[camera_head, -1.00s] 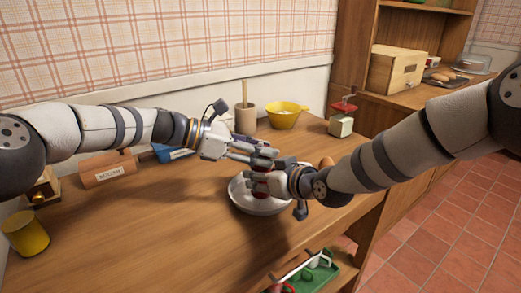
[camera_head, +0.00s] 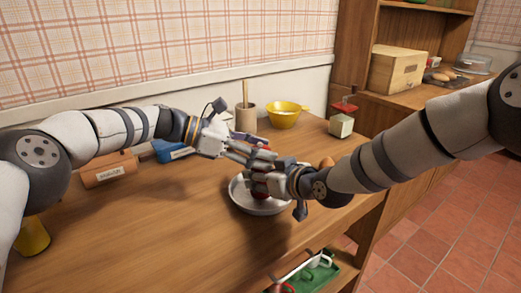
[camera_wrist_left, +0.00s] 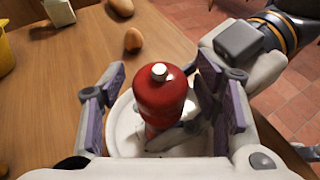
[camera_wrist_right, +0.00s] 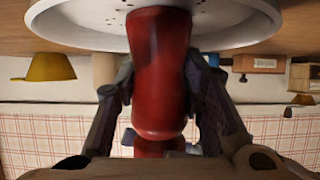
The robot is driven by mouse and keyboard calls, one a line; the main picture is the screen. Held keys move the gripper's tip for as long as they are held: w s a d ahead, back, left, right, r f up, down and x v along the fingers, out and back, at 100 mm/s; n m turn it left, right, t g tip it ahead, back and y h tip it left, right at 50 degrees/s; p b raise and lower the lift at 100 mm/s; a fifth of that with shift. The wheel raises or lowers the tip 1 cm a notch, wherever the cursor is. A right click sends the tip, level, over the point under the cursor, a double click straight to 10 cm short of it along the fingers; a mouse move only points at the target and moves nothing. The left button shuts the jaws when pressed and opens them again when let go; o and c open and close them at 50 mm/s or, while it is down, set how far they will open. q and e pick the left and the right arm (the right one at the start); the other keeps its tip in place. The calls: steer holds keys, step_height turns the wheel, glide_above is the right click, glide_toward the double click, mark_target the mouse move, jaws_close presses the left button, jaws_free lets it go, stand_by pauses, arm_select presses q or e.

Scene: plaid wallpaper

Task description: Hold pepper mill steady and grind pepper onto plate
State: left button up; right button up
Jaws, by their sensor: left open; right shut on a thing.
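The red pepper mill (camera_wrist_left: 160,95) with a pale knob on top stands roughly upright over the white plate (camera_head: 243,204). My right gripper (camera_wrist_right: 160,88) is shut on the mill's body low down, with a finger pad on each side. My left gripper (camera_wrist_left: 162,85) is open around the mill's upper part, with gaps between pads and head. In the head view my left gripper (camera_head: 266,161) is just above my right gripper (camera_head: 257,184), and fingers mostly hide the mill. A few dark specks show on the plate in the right wrist view (camera_wrist_right: 80,16).
A yellow bowl (camera_head: 284,117), a mortar with pestle (camera_head: 246,118) and a red-topped box (camera_head: 342,122) stand at the back. Brown eggs (camera_wrist_left: 133,39) lie beyond the plate.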

arm_select(q)
steer(key=v, duration=1.2)
steer(key=s+d+n+t+y, duration=0.2)
steer(key=s+n+t, duration=0.2)
steer(key=n+t, duration=0.1)
steer(key=x, duration=1.1)
steer(key=shift+w+d+f, duration=0.2)
steer(key=shift+d, duration=0.05)
steer(key=c, duration=1.1)
